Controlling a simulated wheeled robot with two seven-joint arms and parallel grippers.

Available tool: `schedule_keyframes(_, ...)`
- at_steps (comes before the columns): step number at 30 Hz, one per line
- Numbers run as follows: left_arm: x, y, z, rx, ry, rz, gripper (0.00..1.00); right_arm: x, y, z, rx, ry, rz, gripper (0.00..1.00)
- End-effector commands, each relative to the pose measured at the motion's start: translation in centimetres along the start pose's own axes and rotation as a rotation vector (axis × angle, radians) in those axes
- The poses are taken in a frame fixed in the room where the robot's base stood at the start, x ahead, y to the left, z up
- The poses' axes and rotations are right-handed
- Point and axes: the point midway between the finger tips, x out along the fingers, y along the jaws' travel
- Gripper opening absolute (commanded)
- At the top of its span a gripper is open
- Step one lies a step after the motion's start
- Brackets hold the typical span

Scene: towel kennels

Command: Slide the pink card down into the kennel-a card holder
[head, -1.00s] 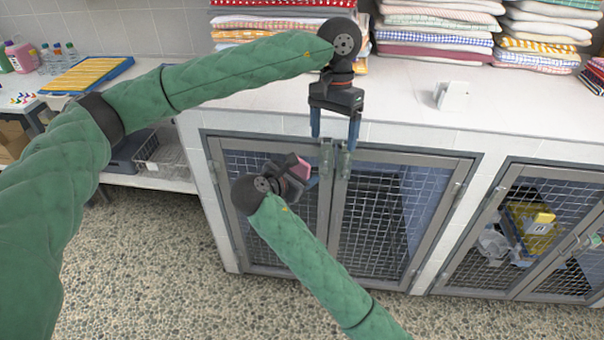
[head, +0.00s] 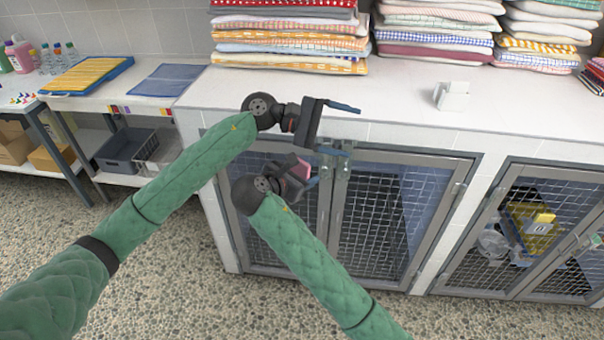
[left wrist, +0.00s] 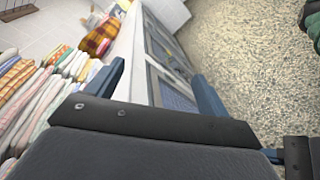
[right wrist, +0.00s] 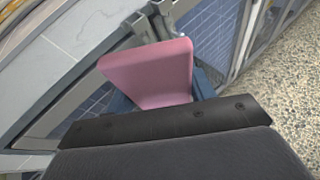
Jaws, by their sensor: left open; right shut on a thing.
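The pink card (head: 300,170) is held in my right gripper (head: 312,178), in front of the left kennel door. In the right wrist view the pink card (right wrist: 150,72) stands up between the fingers, its lower part hidden by the gripper. Grey metal fittings (head: 343,168) sit at the top where the two kennel doors meet, just right of the card; I cannot tell which part is the card holder. The card looks apart from them in the head view. My left gripper (head: 346,130) is open and empty, turned sideways above the right gripper at the counter's front edge.
Mesh kennel doors (head: 375,215) lie below the white counter (head: 410,108). Folded towel stacks (head: 290,45) stand at its back, and a small white stand (head: 452,96) sits on top. Another kennel at right holds a yellow item (head: 530,222). Floor in front is clear.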

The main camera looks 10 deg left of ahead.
Motion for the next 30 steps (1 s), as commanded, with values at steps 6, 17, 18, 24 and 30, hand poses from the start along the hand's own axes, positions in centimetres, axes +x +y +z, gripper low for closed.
schedule_keyframes(6, -4.8, -0.1, -2.4, -0.236, 0.025, 0.288, 0.79, 0.0, 0.0, 0.0, 0.000, 0.000, 0.000, 0.32)
schedule_keyframes(17, -15.9, -2.5, -6.8, -0.600, 0.058, 0.761, 0.79, 0.0, 0.0, 0.0, 0.000, 0.000, 0.000, 0.32)
schedule_keyframes(18, -17.3, -3.0, -7.2, -0.642, 0.056, 0.816, 0.79, 0.0, 0.0, 0.0, 0.000, 0.000, 0.000, 0.32)
schedule_keyframes(24, -22.9, -6.3, -8.6, -0.878, 0.001, 1.108, 0.79, 0.0, 0.0, 0.0, 0.000, 0.000, 0.000, 0.32)
schedule_keyframes(30, -25.5, -11.4, -9.1, -1.235, -0.200, 1.457, 0.79, 0.0, 0.0, 0.0, 0.000, 0.000, 0.000, 0.32)
